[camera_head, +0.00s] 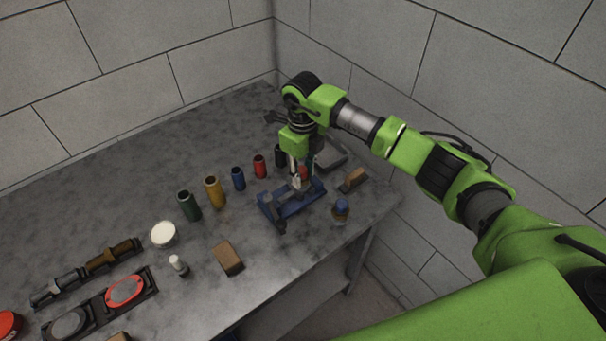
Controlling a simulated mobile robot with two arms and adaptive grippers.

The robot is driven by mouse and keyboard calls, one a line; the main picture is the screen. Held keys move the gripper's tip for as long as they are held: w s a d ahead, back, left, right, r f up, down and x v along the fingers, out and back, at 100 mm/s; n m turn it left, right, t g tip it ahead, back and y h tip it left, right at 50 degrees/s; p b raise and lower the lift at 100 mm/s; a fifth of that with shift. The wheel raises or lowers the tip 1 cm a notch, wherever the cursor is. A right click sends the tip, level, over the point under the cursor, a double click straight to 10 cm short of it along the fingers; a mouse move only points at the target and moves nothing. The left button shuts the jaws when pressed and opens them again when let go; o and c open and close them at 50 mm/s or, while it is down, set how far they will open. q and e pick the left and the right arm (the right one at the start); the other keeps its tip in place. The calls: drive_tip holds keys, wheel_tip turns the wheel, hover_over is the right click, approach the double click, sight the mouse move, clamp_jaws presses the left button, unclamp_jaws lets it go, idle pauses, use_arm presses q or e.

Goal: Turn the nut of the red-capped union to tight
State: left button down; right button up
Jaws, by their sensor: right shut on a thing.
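My right gripper (299,174) points down over the blue stand (283,212) on the grey bench, near the room corner. Its fingers are shut at the stand's top, on what looks like the nut of the union. A small patch of red (304,174) shows beside the fingers and may be the red cap. The gripper hides most of the union, so the nut's position cannot be read. My left gripper is not in view.
Green, yellow, blue and red cylinders (214,192) stand in a row left of the stand. A blue-capped jar (341,208) and a brush (353,180) are to its right. A wooden block (228,258) and white bowl (163,234) lie left. Walls close in behind.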

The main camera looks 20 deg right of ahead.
drive_tip(key=m+b, duration=0.1)
drive_tip(key=m, duration=0.3)
drive_tip(key=shift+m+b, duration=0.3)
drive_tip(key=m+b, duration=0.1)
drive_tip(key=m, duration=0.4)
drive_tip(key=shift+a+b, duration=0.2)
drive_tip(key=shift+b, duration=0.1)
drive_tip(key=m+b, duration=0.1)
drive_tip(key=m, duration=0.4)
drive_tip(key=shift+w+m, duration=0.1)
drive_tip(key=shift+m, duration=0.3)
drive_tip(key=m, duration=0.4)
drive_tip(key=shift+a+r+m, duration=0.1)
drive_tip(key=shift+m, duration=0.3)
drive_tip(key=o, duration=1.1)
